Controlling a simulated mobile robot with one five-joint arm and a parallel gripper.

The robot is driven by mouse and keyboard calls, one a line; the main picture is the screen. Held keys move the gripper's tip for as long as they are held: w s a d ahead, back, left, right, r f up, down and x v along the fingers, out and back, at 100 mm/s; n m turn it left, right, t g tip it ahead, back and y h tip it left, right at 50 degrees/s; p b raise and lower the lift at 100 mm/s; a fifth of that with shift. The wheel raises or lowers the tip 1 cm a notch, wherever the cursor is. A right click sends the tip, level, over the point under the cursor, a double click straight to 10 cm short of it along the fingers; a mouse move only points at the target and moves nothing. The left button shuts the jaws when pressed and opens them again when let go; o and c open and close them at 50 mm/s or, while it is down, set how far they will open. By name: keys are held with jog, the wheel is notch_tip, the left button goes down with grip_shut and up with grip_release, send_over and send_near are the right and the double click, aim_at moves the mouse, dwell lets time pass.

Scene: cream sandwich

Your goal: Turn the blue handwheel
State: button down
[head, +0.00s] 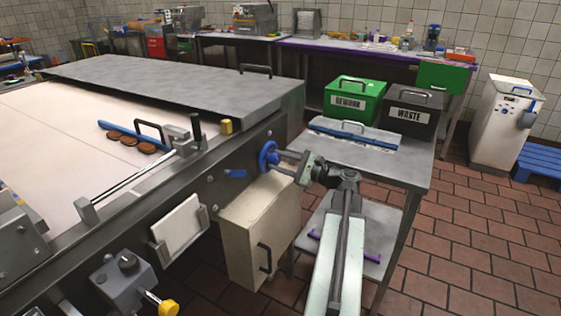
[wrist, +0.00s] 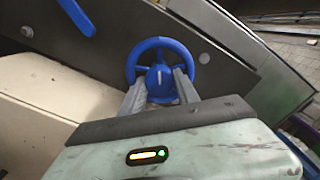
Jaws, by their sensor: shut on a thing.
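The fingertips partly hide the lower rim.
A blue lever (head: 236,173) sits left of the wheel; it also shows in the wrist view (wrist: 77,15). A cream cabinet (head: 255,225) stands below. A steel side table (head: 400,170) with green and black bins is to the right. Tiled floor (head: 480,240) is free beyond.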

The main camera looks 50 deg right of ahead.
jog(key=c, duration=0.9)
grip_release()
jog(key=v, duration=0.8)
